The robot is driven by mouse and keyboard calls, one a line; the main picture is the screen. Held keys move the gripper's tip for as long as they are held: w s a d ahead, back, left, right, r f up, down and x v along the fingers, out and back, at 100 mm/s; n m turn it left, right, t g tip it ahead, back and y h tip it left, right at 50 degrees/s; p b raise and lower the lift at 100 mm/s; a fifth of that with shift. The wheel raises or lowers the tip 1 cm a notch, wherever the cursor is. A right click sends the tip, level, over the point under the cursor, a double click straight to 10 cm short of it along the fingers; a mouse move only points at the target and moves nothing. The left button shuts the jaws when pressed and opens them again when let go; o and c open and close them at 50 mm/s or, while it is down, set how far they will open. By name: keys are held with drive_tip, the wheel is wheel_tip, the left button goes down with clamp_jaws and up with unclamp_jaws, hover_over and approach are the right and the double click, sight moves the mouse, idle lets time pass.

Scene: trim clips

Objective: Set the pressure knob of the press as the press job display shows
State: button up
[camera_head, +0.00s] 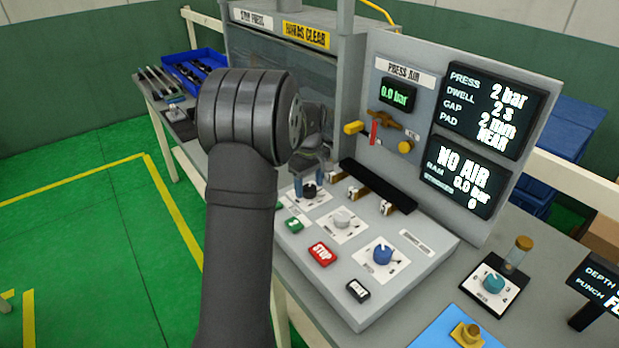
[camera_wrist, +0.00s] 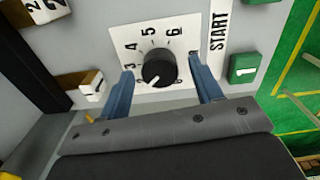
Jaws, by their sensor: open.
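The press job display (camera_head: 496,107) reads PRESS 2 bar, DWELL 2 s, GAP 2 mm, PAD NEAR. A black knob (camera_wrist: 159,68) sits on a white dial plate numbered 3 to 6 where readable; its white pointer mark faces lower left in the wrist view. It also shows on the sloped press panel (camera_head: 310,191). My gripper (camera_wrist: 160,64) is open, with one blue finger on each side of the black knob; whether they touch it cannot be told. In the head view my gripper (camera_head: 309,183) is partly hidden by my arm. No legible label names the pressure knob.
A grey knob (camera_head: 342,219) and blue knob (camera_head: 382,254) sit nearby, with a red STOP button (camera_head: 320,253) and green START button (camera_wrist: 244,68). A lower display (camera_head: 464,178) reads NO AIR; the air gauge (camera_head: 397,96) reads 0.0 bar.

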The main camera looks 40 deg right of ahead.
sight(310, 188)
wheel_tip(310, 188, up, 18)
drive_tip(key=shift+f, duration=0.25)
drive_tip(key=shift+f, duration=0.15)
idle(0.5)
wheel_tip(310, 188, down, 17)
drive_tip(key=shift+f, duration=0.15)
idle(0.4)
